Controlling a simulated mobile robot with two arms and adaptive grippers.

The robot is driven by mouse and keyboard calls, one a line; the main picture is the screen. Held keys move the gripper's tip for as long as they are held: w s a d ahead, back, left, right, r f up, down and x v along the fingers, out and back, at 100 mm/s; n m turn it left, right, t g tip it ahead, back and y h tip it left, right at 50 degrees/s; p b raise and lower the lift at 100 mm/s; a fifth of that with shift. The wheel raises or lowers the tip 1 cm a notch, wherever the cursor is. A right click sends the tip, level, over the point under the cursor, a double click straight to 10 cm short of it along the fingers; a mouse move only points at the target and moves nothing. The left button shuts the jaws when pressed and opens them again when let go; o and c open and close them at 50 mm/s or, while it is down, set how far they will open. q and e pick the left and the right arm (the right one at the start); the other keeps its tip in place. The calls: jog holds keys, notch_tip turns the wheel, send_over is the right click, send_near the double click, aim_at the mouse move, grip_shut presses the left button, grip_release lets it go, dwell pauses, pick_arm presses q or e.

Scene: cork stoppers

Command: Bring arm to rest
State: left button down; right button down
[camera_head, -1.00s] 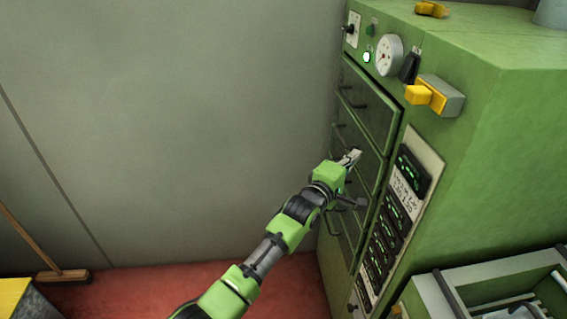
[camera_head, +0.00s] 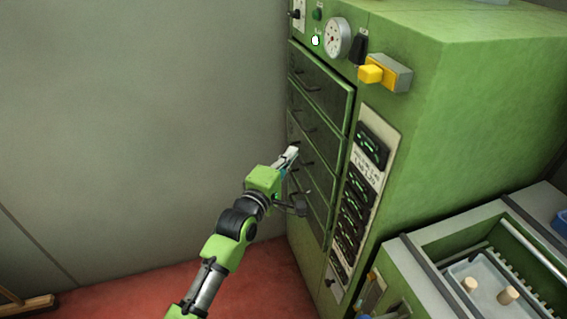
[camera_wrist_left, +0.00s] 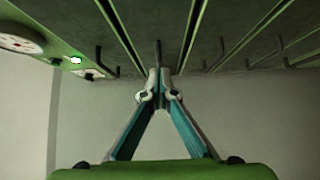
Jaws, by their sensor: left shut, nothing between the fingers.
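My left gripper (camera_head: 290,158) is in front of the drawer fronts of a green cabinet (camera_head: 470,110), with its arm coming up from the bottom left. In the left wrist view its two fingers (camera_wrist_left: 158,85) meet at the tips, with nothing between them. A dark drawer handle shows just beyond the fingertips in that view; I cannot tell whether they touch it. The drawers (camera_head: 318,85) look closed. My right gripper is not in view.
The cabinet carries a dial (camera_head: 337,37), a yellow switch (camera_head: 371,74) and a panel of displays (camera_head: 369,150). At the lower right, an open green unit (camera_head: 425,275) holds a tray with two cork stoppers (camera_head: 508,295). A broom head (camera_head: 28,306) lies at the lower left. Open floor (camera_head: 150,290) lies left of the cabinet.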

pick_arm(q)
jog(key=s+a+f+m+g+y, duration=0.2)
jog(key=s+a+f, duration=0.35)
jog(key=f, duration=0.85)
jog(key=s+a+f+m+g+y, duration=0.2)
jog(key=s+a+f, duration=0.3)
jog(key=f, duration=0.8)
jog(key=s+a+f+m+g+y, duration=0.2)
jog(key=s+a+f, duration=0.35)
jog(key=f, duration=0.85)
jog(key=s+a+f+m+g+y, duration=0.1)
jog(key=s+f, duration=0.6)
jog(key=s, duration=0.8)
jog(key=s+a+f+m+g+y, duration=0.1)
jog(key=s+a+f+m+g, duration=0.3)
jog(key=s+a+f, duration=0.4)
jog(key=s+a+f+m+g+y, duration=0.1)
jog(key=s+a+f+m+g, duration=0.2)
jog(key=s, duration=1.8)
notch_tip(320, 180, down, 4)
jog(key=shift+s+a+f+g, duration=0.15)
jog(key=shift+s+a+g, duration=0.15)
jog(key=shift+a, duration=0.35)
